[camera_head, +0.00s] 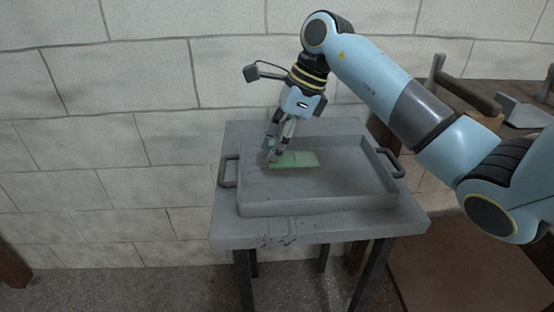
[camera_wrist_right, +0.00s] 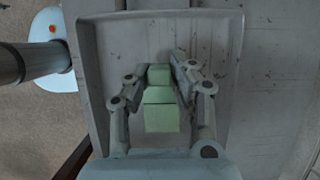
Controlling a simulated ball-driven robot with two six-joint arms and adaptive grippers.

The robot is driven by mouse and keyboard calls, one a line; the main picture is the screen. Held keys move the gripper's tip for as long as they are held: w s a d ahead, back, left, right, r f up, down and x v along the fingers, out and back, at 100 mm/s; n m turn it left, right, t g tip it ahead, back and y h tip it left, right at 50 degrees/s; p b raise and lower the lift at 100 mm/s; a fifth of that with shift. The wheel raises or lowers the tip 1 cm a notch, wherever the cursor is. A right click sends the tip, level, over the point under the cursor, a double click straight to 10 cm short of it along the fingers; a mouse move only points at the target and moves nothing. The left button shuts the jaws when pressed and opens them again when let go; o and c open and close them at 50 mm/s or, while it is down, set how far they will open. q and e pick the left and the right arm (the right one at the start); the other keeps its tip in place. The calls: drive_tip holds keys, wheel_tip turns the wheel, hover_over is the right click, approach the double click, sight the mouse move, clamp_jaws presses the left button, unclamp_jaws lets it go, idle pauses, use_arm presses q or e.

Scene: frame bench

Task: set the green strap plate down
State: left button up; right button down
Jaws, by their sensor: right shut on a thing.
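The green strap plate (camera_head: 298,159) is a flat pale green piece with a step across it. In the head view it is over the left back part of the grey tray (camera_head: 318,205), low near the tray floor. I cannot tell whether it touches the floor. My right gripper (camera_head: 272,156) points down and is shut on the plate's left end. In the right wrist view the plate (camera_wrist_right: 161,112) sits between the two fingers of the gripper (camera_wrist_right: 161,77). My left gripper is not in view.
The tray has raised walls and a handle at each side, and stands on a small grey table (camera_head: 245,235). Its front and right floor is clear. A brick wall (camera_head: 100,130) is behind. At the right, a wooden bench (camera_head: 470,105) holds tools.

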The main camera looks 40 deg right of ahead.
sight(299, 158)
wheel_tip(299, 158, down, 4)
drive_tip(key=shift+r, duration=0.2)
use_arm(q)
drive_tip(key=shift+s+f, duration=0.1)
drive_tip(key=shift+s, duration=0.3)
use_arm(e)
drive_tip(key=shift+f, duration=0.1)
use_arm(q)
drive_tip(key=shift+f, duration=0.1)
use_arm(e)
drive_tip(key=shift+f, duration=0.15)
drive_tip(key=c, duration=1.1)
unclamp_jaws()
drive_tip(key=shift+c, duration=0.2)
drive_tip(key=shift+r, duration=0.25)
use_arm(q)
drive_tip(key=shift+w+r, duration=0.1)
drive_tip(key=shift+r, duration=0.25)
use_arm(e)
drive_tip(key=v, duration=1.1)
drive_tip(key=shift+s+d+r, duration=0.15)
drive_tip(key=shift+r, duration=0.2)
